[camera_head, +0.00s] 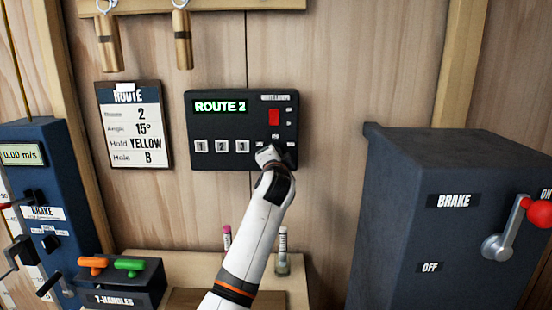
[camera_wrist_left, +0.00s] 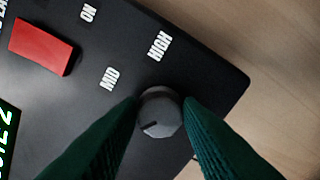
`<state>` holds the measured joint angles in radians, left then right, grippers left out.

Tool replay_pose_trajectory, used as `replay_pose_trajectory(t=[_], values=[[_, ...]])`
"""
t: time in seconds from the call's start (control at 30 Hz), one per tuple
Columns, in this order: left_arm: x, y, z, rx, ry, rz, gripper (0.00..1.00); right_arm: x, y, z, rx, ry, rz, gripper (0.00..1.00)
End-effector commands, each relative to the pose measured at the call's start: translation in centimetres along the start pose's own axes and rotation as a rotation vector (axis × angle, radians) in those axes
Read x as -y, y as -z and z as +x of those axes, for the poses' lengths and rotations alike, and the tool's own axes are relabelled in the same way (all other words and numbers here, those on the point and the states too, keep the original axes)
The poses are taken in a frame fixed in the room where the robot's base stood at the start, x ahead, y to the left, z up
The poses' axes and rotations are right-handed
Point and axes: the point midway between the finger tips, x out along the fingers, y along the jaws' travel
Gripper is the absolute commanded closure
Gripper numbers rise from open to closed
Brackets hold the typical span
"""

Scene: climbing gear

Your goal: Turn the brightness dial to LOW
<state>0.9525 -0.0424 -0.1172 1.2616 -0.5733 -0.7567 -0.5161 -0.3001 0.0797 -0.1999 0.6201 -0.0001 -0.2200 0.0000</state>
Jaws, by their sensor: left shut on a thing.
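The black control panel (camera_head: 222,125) is on the wooden wall, with a lit screen reading ROUTE 2 (camera_head: 220,106). In the left wrist view, the grey round brightness dial (camera_wrist_left: 161,108) sits at the panel's corner. The labels MID (camera_wrist_left: 109,78) and HIGH (camera_wrist_left: 158,46) show near it. The dial's dark pointer line is on its lower-left side, toward one finger. No LOW label is readable there. My left gripper (camera_head: 278,158) reaches up to the panel's lower right, its dark green fingers (camera_wrist_left: 162,125) shut on the dial. My right gripper is not in view.
A red switch (camera_head: 274,117) sits above the dial, and numbered buttons (camera_head: 221,146) are to its left. A route card (camera_head: 134,125) hangs left of the panel. A blue brake box (camera_head: 425,220) stands right. Small bottles (camera_head: 282,250) stand on the shelf below.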

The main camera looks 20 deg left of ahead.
Motion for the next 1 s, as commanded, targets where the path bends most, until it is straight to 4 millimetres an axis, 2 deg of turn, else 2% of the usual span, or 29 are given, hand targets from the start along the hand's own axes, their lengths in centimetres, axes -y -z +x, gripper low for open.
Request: replay_pose_trajectory(t=[0.13,0.17,0.3,0.67,0.77,1.0], values=[[0.1,0.1,0.0,-0.001,0.003,-0.001,0.90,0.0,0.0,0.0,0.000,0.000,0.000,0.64],[0.1,0.1,0.0,-0.001,0.003,-0.001,0.66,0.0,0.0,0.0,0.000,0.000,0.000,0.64],[0.1,0.0,0.0,-0.001,0.002,0.000,0.46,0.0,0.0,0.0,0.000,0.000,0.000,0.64],[0.1,0.0,-0.5,0.001,-0.001,0.000,0.46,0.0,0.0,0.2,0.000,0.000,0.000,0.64],[0.2,0.1,-1.6,0.001,-0.001,0.000,0.46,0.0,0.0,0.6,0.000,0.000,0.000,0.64],[0.3,0.2,-6.4,0.003,0.000,-0.001,0.46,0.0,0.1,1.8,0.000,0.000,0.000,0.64]])
